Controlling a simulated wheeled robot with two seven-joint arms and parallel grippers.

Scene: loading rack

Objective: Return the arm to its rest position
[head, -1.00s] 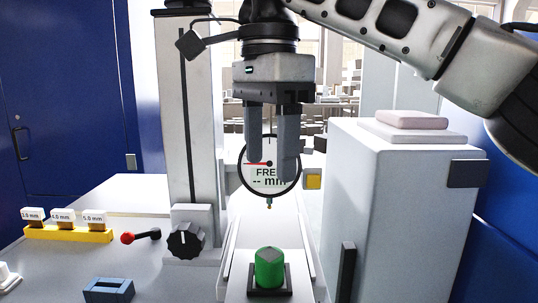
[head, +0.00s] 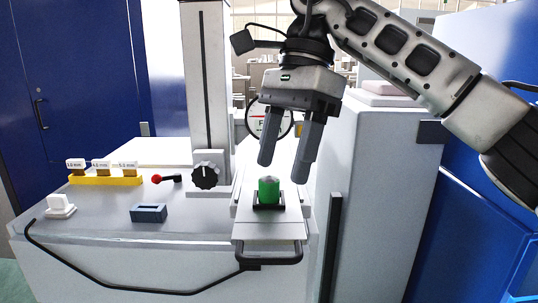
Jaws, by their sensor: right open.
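My right gripper (head: 286,158) hangs down from its arm, which comes in from the upper right. Its two grey fingers are apart with nothing between them. The fingertips are above and slightly right of a green cylinder (head: 268,191), apart from it as far as I can tell. The green cylinder stands upright in a dark square holder on a light sliding tray (head: 262,228). The round dial gauge (head: 257,124) is partly hidden behind the gripper. My left gripper is not in view.
A grey column with a black knob (head: 205,175) stands left of the tray. A red-tipped lever (head: 157,179), yellow block with labelled pieces (head: 105,180) and blue-grey slotted block (head: 149,213) are on the bench. A tall grey cabinet (head: 370,190) stands close on the right.

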